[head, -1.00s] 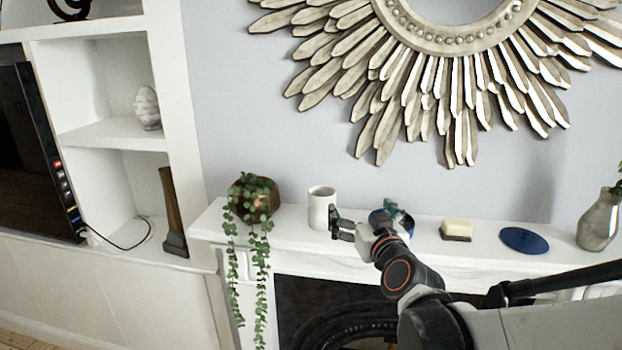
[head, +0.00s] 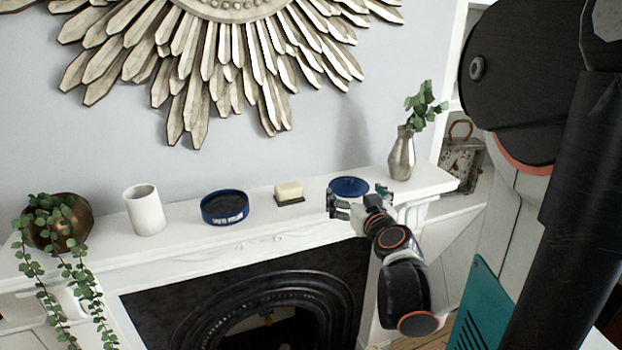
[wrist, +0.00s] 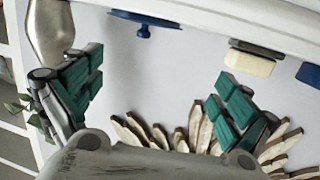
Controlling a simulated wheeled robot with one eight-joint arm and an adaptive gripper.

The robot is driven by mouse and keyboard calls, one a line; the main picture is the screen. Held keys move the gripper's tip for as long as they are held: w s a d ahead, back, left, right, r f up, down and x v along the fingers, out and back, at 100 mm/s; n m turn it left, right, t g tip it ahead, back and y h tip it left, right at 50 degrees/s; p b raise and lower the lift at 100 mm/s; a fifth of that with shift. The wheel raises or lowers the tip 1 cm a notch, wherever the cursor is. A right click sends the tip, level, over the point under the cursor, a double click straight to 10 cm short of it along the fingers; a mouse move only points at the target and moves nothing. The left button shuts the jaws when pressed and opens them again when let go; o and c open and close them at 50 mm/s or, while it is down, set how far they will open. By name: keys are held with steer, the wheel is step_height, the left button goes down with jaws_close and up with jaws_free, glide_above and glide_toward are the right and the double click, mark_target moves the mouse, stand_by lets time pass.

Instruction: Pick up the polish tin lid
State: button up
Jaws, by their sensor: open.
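The polish tin lid (head: 349,185) is a flat, round blue disc lying on the white mantel, right of the pale block. In the wrist view, which is upside down, the lid (wrist: 146,19) shows nearly edge-on with a small knob on it. My gripper (head: 357,198) is open and empty, just in front of the lid in the head view, with its fingers to either side. The wrist view shows the green finger pads (wrist: 158,95) wide apart, with the lid beyond them and not between them. The open blue polish tin (head: 225,208) stands farther left, dark inside.
The pale block on a dark base (head: 289,192) sits between tin and lid. A silver vase with leaves (head: 402,155) stands close right of the lid. The sunburst frame (head: 215,60) hangs behind.

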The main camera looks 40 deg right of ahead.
mark_target(350, 180)
steer(key=d+x, duration=0.1)
steer(key=x, duration=0.3)
steer(key=s+d+b+x, duration=0.1)
steer(key=x, duration=0.4)
steer(key=d+x, duration=0.1)
steer(key=x, duration=0.3)
steer(key=shift+f, duration=0.45)
steer(key=shift+s+a+r, duration=0.15)
steer(key=shift+s, duration=0.1)
steer(key=c, duration=1.8)
steer(key=shift+a, duration=0.1)
steer(key=shift+c, duration=0.2)
